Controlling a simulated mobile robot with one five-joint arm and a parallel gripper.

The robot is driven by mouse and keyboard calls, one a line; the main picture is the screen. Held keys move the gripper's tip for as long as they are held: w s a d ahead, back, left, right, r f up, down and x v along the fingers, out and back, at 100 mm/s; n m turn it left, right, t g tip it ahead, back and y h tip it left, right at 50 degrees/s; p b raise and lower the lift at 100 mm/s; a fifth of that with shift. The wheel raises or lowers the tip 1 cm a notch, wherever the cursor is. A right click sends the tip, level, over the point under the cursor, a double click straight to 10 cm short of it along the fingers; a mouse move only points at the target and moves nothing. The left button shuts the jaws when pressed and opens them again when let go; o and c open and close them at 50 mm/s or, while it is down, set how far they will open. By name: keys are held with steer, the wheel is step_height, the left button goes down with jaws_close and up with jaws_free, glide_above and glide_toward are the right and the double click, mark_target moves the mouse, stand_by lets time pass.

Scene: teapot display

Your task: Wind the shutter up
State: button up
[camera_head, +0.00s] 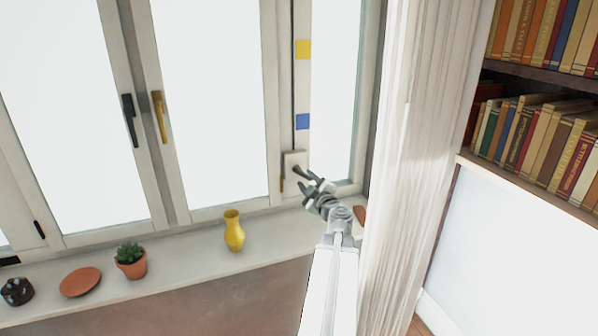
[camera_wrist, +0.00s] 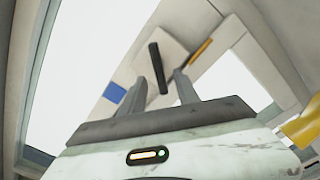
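A pale winder box (camera_head: 293,160) sits low on the window frame, with a thin dark line running up from it. A dark bar (camera_wrist: 158,67) stands out from the box's face in the wrist view, and a brass-coloured piece (camera_wrist: 200,51) is at its edge. My gripper (camera_head: 309,187) is just right of and below the box. In the wrist view my gripper (camera_wrist: 160,77) is open, its two fingers apart. The dark bar shows between them, but I cannot tell whether it touches either. I cannot make out a shutter; the panes are plain white.
A yellow square (camera_head: 303,49) and a blue square (camera_head: 303,121) mark the frame above the box. A yellow vase (camera_head: 234,232), potted succulent (camera_head: 131,262), terracotta saucer (camera_head: 80,282) and dark pot (camera_head: 17,291) stand on the sill. A white curtain (camera_head: 405,150) hangs close right of my arm.

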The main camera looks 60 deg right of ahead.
mark_target(299, 171)
steer(key=x, duration=0.8)
steer(key=shift+s, duration=0.1)
jaws_close()
